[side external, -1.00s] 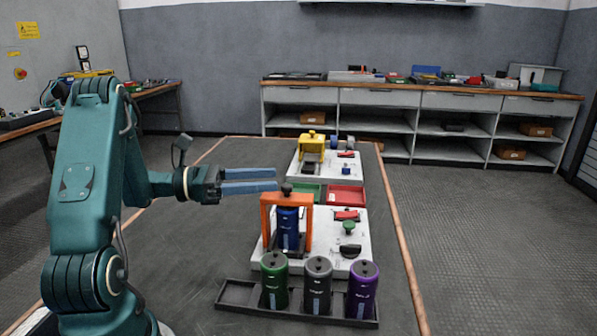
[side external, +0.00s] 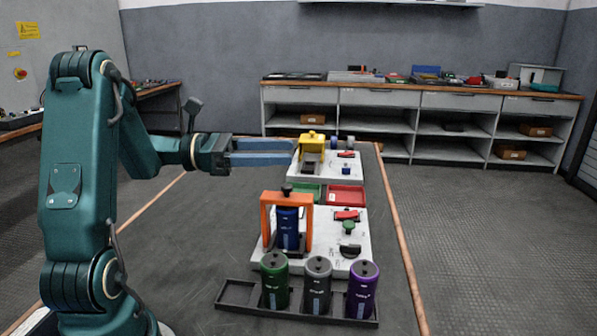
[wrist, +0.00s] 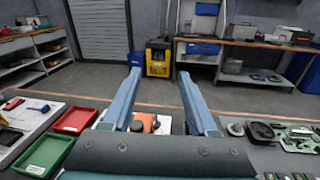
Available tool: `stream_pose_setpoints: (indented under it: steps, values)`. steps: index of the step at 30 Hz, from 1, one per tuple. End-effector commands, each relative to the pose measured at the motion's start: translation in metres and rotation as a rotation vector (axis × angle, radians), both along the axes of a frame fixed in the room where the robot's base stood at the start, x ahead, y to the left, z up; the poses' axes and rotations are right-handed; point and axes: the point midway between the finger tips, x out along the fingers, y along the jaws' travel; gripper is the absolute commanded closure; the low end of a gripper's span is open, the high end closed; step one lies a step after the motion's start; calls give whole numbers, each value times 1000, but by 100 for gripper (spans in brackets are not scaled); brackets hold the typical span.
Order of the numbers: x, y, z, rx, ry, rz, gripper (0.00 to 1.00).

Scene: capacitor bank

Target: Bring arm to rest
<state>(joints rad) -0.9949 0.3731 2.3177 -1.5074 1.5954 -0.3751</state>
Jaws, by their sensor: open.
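My gripper (side external: 262,152) is open and empty, its two blue fingers level and pointing right, raised above the table in the side view. In the wrist view my gripper (wrist: 157,90) shows both fingers spread well apart with nothing between their tips. Below it, the orange frame (side external: 286,197) stands on the near white board (side external: 335,262) with a blue capacitor (side external: 288,228) inside it. In the wrist view part of the orange frame (wrist: 146,122) shows under the fingers.
A black tray (side external: 237,293) holds green (side external: 274,282), grey (side external: 318,287) and purple (side external: 362,291) capacitors. A green bin (side external: 309,192) and a red bin (side external: 346,196) lie between the boards. A yellow frame (side external: 312,145) stands on the far board. The table's left part is clear.

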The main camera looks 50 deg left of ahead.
Motion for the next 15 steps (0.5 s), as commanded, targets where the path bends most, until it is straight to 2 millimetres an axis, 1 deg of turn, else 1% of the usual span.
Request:
stream_pose_setpoints:
  steps: [1, 2, 3, 4, 5, 6, 8, 9, 11, 12, 14, 15]
  values:
    - [-1, -31, 12, 60, -25, -94, 41]
    - [-3, -50, 16, 100, -35, -155, 41]
    - [-10, -76, 20, 165, -46, -243, 41]
    - [-16, -96, 21, 222, -53, -310, 41]
    - [-25, -114, 20, 279, -61, -378, 41]
    - [-37, -137, 18, 362, -74, -465, 41]
    - [-58, -165, 11, 496, -100, -592, 41]
    - [-74, -180, 5, 590, -121, -673, 41]
    - [-97, -197, -6, 740, -161, -791, 41]
    - [-113, -204, -14, 846, -193, -864, 41]
    - [-134, -210, -27, 1012, -250, -966, 41]
    - [-146, -209, -36, 1131, -295, -1029, 41]
